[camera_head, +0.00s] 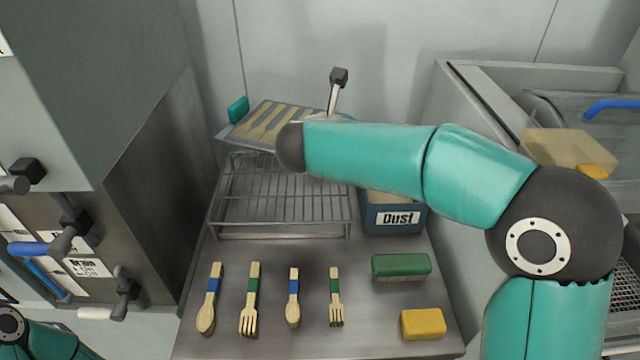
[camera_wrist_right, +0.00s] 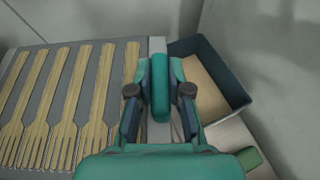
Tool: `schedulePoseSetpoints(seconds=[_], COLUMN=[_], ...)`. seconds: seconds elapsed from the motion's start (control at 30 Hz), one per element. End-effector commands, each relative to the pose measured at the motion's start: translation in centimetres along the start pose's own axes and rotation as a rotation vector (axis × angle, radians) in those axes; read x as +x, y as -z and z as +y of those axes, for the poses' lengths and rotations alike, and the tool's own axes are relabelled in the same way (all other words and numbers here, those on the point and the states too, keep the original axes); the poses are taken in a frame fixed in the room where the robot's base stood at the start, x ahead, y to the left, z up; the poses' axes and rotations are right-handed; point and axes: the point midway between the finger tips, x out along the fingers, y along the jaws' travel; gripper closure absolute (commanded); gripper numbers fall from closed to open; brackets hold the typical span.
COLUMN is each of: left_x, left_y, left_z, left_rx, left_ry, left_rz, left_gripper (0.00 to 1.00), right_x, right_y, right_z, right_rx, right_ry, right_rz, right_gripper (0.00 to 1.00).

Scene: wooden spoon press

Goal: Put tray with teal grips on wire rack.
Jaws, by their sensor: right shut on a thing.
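The tray with teal grips (camera_head: 252,133) is a flat grey tray carrying several pale wooden forks, over the back of the wire rack (camera_head: 282,208). I cannot tell whether it touches the rack. Its left teal grip (camera_head: 238,110) shows in the head view. In the right wrist view, my right gripper (camera_wrist_right: 160,100) is shut on the other teal grip (camera_wrist_right: 160,78), with the tray (camera_wrist_right: 28,92) extending left. In the head view my right arm hides this gripper and the tray's right end. My left gripper is out of view.
A blue bin labelled "Dust" (camera_head: 396,219) stands right of the rack. In front lie wooden spoons (camera_head: 206,317) and forks (camera_head: 248,318) with coloured bands, a green block (camera_head: 401,267) and a yellow block (camera_head: 423,324). A machine with levers (camera_head: 150,150) stands left.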

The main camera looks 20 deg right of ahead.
Motion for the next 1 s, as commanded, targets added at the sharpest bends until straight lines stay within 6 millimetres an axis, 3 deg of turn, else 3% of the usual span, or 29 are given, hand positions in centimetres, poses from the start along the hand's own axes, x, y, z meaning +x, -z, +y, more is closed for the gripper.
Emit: schedulePoseSetpoints(seconds=[0.2,0.4,1.0], left_x=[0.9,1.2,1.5], left_y=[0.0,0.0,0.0], left_z=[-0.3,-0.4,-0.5], left_rx=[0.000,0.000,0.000], left_ry=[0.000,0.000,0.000], left_rz=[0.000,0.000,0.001], left_gripper=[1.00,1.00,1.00], right_x=[2.4,4.2,6.6], right_y=[5.8,10.0,15.8], right_z=[0.0,0.0,0.0], right_rx=[-0.006,-0.003,0.000], right_ry=[0.002,0.001,0.000], right_rz=[0.003,0.001,-0.001], right_gripper=[1.00,1.00,1.00])
